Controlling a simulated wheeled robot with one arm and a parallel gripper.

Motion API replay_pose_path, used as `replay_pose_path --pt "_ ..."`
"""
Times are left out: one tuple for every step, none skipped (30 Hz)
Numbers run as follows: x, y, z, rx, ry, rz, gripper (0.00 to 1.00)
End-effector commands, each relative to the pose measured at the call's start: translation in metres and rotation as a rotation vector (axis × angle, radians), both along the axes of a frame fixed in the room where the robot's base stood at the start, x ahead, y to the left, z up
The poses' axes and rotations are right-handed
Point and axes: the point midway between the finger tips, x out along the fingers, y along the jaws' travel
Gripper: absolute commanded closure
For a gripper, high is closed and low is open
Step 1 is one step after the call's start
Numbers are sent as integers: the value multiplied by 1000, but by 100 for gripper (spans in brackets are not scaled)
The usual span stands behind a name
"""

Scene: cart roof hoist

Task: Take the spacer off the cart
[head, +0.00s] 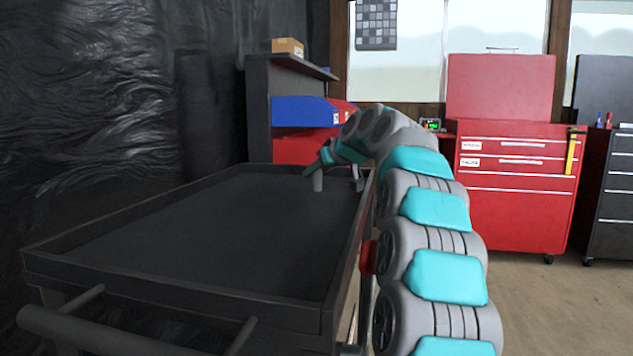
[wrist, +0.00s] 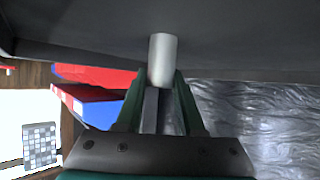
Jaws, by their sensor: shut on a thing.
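The spacer is a small light grey cylinder (head: 318,183) at the far end of the dark cart tray (head: 200,232), upright in the head view. My gripper (head: 316,170) comes down on it from above and is shut on it. In the wrist view the spacer (wrist: 162,58) sits between the two green fingers of my gripper (wrist: 160,95), and its free end points to the dark tray surface. I cannot tell whether its lower end touches the tray or is just clear of it.
The tray has a raised rim, and its floor is otherwise bare. A dark shelf with blue (head: 300,111) and red bins stands behind its far end. A red tool cabinet (head: 512,195) stands at right. Black sheeting (head: 90,90) hangs at left.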

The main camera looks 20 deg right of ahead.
Motion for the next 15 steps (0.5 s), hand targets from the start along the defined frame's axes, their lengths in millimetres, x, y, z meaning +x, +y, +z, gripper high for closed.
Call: replay_pose_path --pt "0 0 0 0 0 0 87" --pt "0 0 0 0 0 0 91" --pt "0 0 0 0 0 0 95" --pt "0 0 0 0 0 0 99" --pt "0 0 0 0 0 0 100" --pt "0 0 0 0 0 0 100" --pt "0 0 0 0 0 0 100" --pt "0 0 0 0 0 0 100" --pt "0 0 0 0 0 0 100" --pt "0 0 0 0 0 0 100" --pt "0 0 0 0 0 0 100" --pt "0 0 0 0 0 0 100" --pt "0 0 0 0 0 0 100" --pt "0 0 0 0 0 0 100" --pt "0 0 0 0 0 0 100"
